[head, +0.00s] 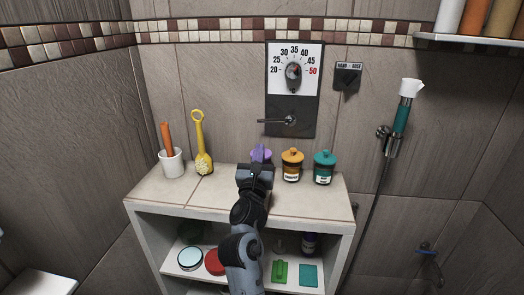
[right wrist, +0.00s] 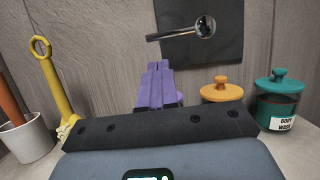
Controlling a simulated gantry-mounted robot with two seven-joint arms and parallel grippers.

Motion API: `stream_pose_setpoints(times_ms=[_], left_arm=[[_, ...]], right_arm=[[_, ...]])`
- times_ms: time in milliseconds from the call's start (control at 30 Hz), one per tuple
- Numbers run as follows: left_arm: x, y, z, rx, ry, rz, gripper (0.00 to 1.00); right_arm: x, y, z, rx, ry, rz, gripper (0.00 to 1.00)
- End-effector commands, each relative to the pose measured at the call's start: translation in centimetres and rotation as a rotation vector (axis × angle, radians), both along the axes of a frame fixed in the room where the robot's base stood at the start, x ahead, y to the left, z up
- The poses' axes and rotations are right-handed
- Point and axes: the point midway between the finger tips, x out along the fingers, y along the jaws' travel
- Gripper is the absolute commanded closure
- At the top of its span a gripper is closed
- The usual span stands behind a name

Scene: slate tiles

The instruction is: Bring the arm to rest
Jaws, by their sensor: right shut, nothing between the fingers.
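My right gripper (head: 259,150) is over the top of the white shelf unit (head: 222,187), in front of the row of jars. In the right wrist view its two fingers (right wrist: 158,72) lie together, shut with nothing between them. A purple jar (head: 264,152) stands behind the gripper, mostly hidden by it. An orange jar (head: 292,167) and a teal jar (head: 324,169) stand to the right, clear of the gripper. My left gripper is not in view.
A white cup (head: 171,163) with an orange-handled item and a yellow looped tool (head: 202,155) stand at the left of the top. A temperature dial panel (head: 293,71) and a lever (head: 284,120) are on the wall behind. A hand shower (head: 402,116) hangs at right.

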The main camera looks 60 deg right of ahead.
Motion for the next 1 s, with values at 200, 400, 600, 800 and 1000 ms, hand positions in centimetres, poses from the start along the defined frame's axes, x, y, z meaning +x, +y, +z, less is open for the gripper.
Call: stream_pose_setpoints(times_ms=[200,400,600,800,1000], left_arm=[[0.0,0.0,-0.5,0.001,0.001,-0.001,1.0],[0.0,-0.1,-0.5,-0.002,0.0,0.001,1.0],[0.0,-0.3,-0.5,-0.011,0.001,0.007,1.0],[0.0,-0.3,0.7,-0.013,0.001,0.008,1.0],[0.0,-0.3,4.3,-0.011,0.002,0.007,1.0]], right_arm=[[-0.2,0.7,-0.4,0.0,-0.001,0.001,1.0],[-0.2,0.7,-0.3,0.0,0.0,0.001,1.0],[-0.2,0.7,-0.3,0.0,0.0,0.001,1.0],[0.7,1.6,0.4,-0.045,0.119,0.03,1.0],[4.1,6.0,0.9,-0.264,0.616,0.155,1.0]])
